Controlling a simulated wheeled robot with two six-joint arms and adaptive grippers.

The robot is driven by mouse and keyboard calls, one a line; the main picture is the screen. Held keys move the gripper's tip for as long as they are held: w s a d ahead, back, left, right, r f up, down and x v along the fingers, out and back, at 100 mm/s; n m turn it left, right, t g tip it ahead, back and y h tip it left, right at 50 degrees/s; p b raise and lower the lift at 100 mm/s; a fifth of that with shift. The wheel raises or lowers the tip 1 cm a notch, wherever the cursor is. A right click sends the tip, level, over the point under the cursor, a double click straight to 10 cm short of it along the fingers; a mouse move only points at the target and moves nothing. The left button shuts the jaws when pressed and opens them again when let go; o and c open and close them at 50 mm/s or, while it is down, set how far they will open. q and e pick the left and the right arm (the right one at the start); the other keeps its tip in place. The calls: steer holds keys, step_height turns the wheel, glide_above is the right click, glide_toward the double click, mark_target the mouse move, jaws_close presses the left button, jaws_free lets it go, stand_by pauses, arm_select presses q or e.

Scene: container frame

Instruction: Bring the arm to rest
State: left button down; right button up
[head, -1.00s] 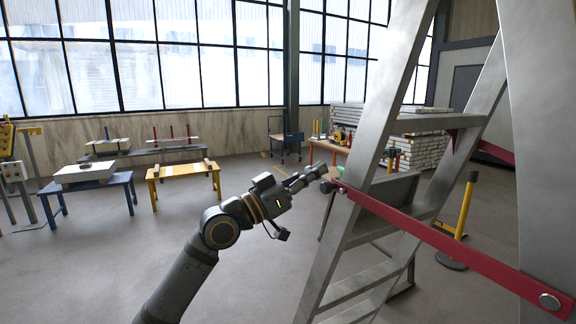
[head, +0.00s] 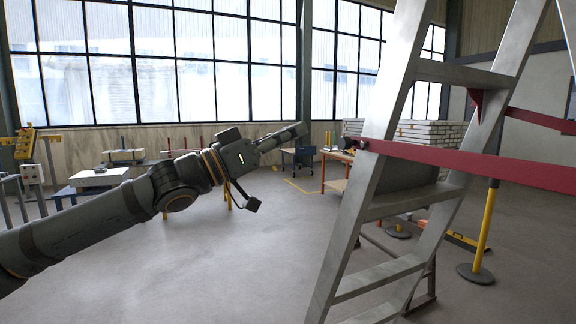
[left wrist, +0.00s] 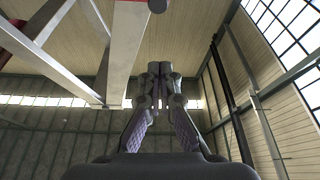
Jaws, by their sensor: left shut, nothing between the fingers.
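My left arm comes in from the left in the head view, raised and stretched out toward the middle. Its left gripper (head: 300,130) points right and slightly up, in the air to the left of the stepladder. In the left wrist view the two fingers of the left gripper (left wrist: 158,105) are closed together with nothing between them. The gripper is apart from the ladder in the head view. My right gripper is not in view.
Behind are a white-topped table (head: 98,180), a cart (head: 297,158) and a yellow post (head: 486,225) on a round base. Floor (head: 240,270) below the arm is clear.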

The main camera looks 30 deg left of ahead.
arm_select(q)
steer(key=shift+s+a+b, duration=0.2)
steer(key=shift+s+b, duration=0.2)
steer(key=shift+b, duration=0.15)
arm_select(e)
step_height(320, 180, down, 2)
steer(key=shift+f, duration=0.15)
